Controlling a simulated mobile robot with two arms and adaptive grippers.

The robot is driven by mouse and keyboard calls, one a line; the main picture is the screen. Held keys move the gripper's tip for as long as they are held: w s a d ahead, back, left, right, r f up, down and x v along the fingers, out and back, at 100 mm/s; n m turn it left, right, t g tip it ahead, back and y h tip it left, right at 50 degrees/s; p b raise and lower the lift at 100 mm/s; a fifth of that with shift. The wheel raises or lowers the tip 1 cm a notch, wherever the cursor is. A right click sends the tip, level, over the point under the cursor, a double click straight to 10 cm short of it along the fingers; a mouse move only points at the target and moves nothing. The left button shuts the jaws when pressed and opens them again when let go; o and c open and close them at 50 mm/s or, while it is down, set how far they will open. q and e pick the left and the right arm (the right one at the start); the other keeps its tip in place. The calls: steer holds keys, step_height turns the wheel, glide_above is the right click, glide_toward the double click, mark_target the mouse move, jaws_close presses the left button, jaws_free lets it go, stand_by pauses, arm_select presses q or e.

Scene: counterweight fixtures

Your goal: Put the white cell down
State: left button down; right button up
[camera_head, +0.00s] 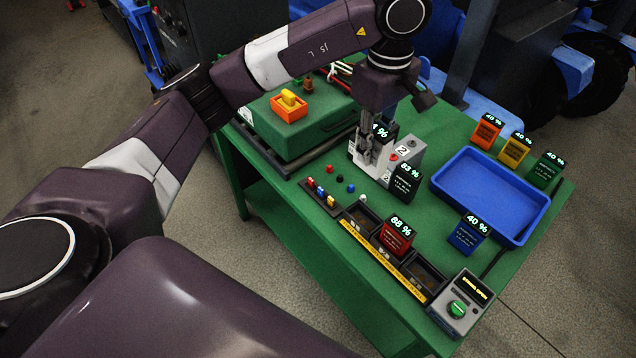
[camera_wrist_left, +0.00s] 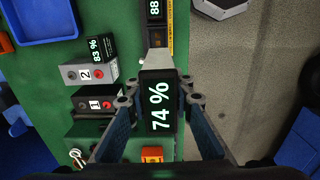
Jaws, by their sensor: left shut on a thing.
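My left gripper (camera_head: 369,150) is shut on a cell with a dark display face; the wrist view shows the cell (camera_wrist_left: 159,106) reading 74 % between the fingers. Fixture 1 (camera_wrist_left: 91,103) shows beside the held cell in the wrist view. My right gripper is not in view.
A slotted rack (camera_head: 352,222) holds a red cell (camera_head: 397,234) reading 88 %; other slots look empty. A blue tray (camera_head: 490,196) lies at right. Orange (camera_head: 486,131), yellow (camera_head: 514,150), green (camera_head: 546,170) and blue (camera_head: 467,235) cells surround it. A green-button box (camera_head: 459,303) stands at the front corner.

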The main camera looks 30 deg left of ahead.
mark_target(379, 171)
arm_select(q)
steer(key=f, duration=0.2)
steer(key=d+f, duration=0.1)
steer(key=f, duration=0.1)
steer(key=d+f, duration=0.1)
steer(key=f, duration=0.1)
steer(key=shift+w+f, duration=0.1)
steer(key=shift+w, duration=0.1)
steer(key=f+p, duration=0.1)
steer(key=f, duration=0.3)
steer(key=f+p, duration=0.1)
steer(key=f, duration=0.3)
steer(key=f+p, duration=0.2)
steer(key=f, duration=0.3)
steer(key=shift+a, duration=0.3)
steer(key=shift+f, duration=0.3)
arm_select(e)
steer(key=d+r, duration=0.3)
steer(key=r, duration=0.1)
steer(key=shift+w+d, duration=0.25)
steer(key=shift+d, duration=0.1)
arm_select(q)
steer(key=shift+f, duration=0.1)
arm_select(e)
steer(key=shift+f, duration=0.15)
